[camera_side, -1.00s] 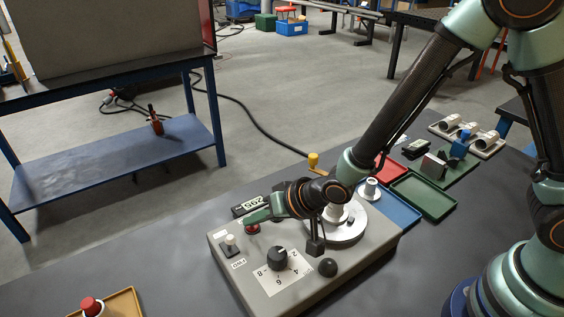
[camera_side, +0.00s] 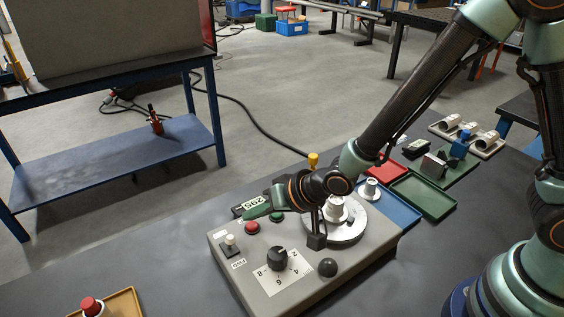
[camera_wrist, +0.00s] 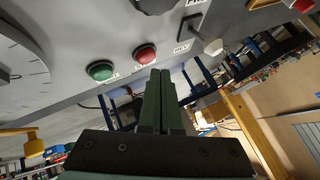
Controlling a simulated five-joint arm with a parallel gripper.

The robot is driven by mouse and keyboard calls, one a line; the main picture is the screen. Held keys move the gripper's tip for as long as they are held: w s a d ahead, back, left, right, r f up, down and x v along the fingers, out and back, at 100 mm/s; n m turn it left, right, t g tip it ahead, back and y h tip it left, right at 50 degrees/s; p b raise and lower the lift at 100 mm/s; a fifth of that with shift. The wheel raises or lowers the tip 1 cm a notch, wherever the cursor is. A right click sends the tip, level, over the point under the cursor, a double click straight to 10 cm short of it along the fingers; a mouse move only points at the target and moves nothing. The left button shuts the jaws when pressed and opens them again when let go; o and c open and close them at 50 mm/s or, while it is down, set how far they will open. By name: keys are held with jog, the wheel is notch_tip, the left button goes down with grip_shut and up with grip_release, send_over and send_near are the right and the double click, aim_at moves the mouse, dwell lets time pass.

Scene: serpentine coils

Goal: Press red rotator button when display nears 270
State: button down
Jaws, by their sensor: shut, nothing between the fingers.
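The grey control box (camera_side: 290,293) stands on the dark table. Its red button (camera_side: 252,227) and green button (camera_side: 277,217) are both uncovered in the side view. In the wrist view the red button (camera_wrist: 145,54) lies just beyond my fingertips, with the green button (camera_wrist: 101,70) to its left. My gripper (camera_wrist: 160,75) is shut and empty, apart from the red button. In the side view it is above the box's far edge, near the display (camera_side: 250,206). The display is small and partly hidden, and I cannot read its number surely. The round turntable (camera_side: 341,233) is on the box's right part.
A black dial (camera_side: 277,258), a toggle switch (camera_side: 230,243) and a black knob (camera_side: 327,267) stick up from the box. Blue, red and green trays (camera_side: 425,195) lie to the right. A yellow tray (camera_side: 128,299) with another red button is at front left.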

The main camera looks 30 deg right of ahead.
notch_tip(320, 180, up, 5)
dwell(0.8)
dwell(0.4)
jog(key=s+d+r+n+h, duration=0.1)
jog(key=d+r, duration=0.3)
jog(key=d, duration=0.3)
jog(key=s+d+r+h, duration=0.1)
jog(key=d+r+h, duration=0.1)
jog(key=d+r, duration=0.3)
jog(key=s+d+r+n+g+h, duration=0.1)
jog(key=s+d+r+g, duration=0.1)
jog(key=s+d, duration=0.7)
jog(key=d+r, duration=0.1)
jog(key=d, duration=0.2)
jog(key=shift+s+r+h, duration=0.25)
jog(key=shift+s+h, duration=0.1)
jog(key=shift+h, duration=0.05)
jog(key=c, duration=1.5)
grip_release()
jog(key=shift+c, duration=0.2)
